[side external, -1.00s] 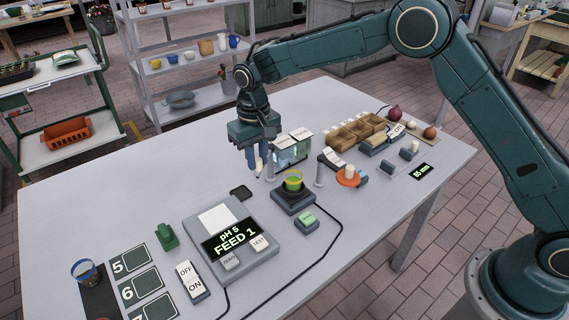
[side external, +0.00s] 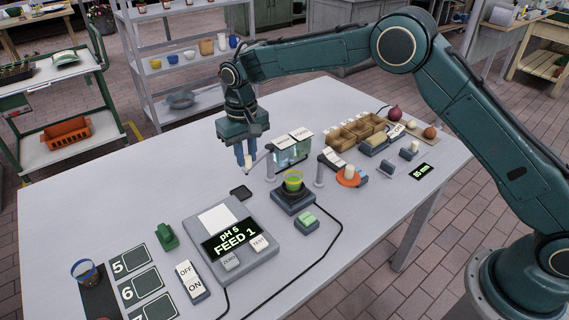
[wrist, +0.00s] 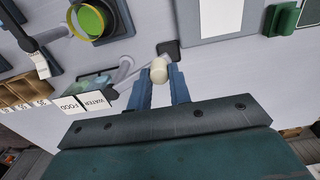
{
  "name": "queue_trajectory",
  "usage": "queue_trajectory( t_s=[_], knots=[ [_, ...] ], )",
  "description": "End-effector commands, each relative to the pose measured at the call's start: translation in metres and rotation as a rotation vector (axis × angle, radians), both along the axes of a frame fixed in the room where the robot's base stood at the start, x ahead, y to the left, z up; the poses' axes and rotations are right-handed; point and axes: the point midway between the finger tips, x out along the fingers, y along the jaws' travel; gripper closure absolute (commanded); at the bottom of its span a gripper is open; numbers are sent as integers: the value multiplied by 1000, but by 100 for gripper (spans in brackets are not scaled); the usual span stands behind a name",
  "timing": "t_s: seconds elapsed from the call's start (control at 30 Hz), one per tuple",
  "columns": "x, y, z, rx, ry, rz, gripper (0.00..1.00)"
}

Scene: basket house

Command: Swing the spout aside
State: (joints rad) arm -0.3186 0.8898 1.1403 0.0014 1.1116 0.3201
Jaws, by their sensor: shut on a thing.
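The spout (wrist: 126,76) is a thin grey pipe on a small post beside the tank, and it also shows in the side external view (side external: 259,158). Its free end carries a cream knob (wrist: 158,72). My gripper (wrist: 160,78) points down, with its blue fingers shut on the cream knob. In the side external view my gripper (side external: 246,164) is left of the tank. The spout's end points left, away from the cup (side external: 293,181) of green contents on its dark stand. The fingers partly hide the knob.
The clear tank (side external: 291,151) with WATER and FOOD flaps stands right of my gripper. A small dark pad (side external: 240,193) lies in front of it. The table left of my gripper is clear.

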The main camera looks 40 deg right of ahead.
Motion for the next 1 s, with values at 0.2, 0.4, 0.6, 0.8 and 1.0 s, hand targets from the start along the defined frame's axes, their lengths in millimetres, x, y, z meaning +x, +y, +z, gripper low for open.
queue_trajectory(
  t_s=[0.2, 0.4, 0.6, 0.8, 1.0],
  knots=[
    [1, 3, 0, 2, -1, 7, 89],
    [8, 4, 0, 2, 0, 7, 89],
    [17, 5, 0, 2, -1, 6, 89],
    [25, 6, 0, 2, -1, 6, 89],
    [31, 7, 0, 2, -2, 6, 89]
  ],
)
